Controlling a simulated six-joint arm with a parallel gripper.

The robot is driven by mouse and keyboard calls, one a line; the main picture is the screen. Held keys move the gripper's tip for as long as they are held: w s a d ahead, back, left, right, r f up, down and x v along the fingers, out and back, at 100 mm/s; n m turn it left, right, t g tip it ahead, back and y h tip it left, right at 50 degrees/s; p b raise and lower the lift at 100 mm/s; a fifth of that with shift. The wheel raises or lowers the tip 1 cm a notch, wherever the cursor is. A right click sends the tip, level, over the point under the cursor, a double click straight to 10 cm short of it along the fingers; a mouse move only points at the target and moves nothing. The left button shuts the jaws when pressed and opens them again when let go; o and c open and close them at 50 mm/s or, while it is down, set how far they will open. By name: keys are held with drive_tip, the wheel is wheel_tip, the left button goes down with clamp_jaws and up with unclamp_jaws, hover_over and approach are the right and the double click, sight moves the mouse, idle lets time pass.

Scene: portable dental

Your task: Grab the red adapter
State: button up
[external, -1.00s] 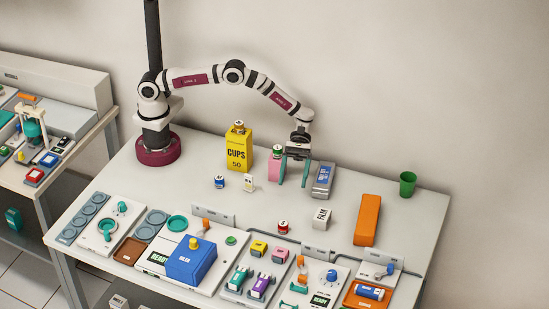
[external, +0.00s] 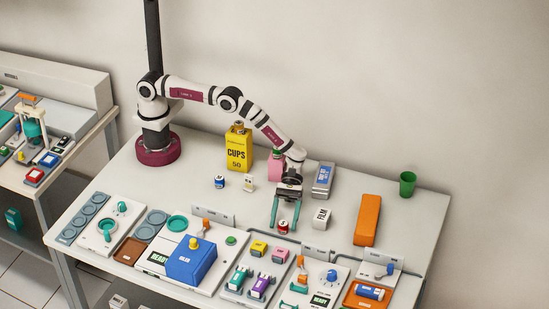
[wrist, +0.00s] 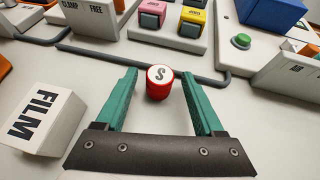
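The red adapter (wrist: 159,84) is a small red cylinder with a white top marked "S". It stands upright on the table. In the external view it shows as a small red piece (external: 283,227) at the front of my gripper. My gripper (wrist: 158,86) has two teal fingers, spread apart, one on each side of the adapter. The adapter sits near the fingertips, with a visible gap to both fingers. In the external view my gripper (external: 284,222) points down over it.
A white FILM box (wrist: 42,118) stands close beside the left finger in the wrist view. A grey cable or rail (wrist: 135,57) runs just beyond the adapter. Pink and yellow blocks (external: 270,250) sit in a panel in front. An orange case (external: 367,220) lies to the right.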

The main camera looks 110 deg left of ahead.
clamp_jaws()
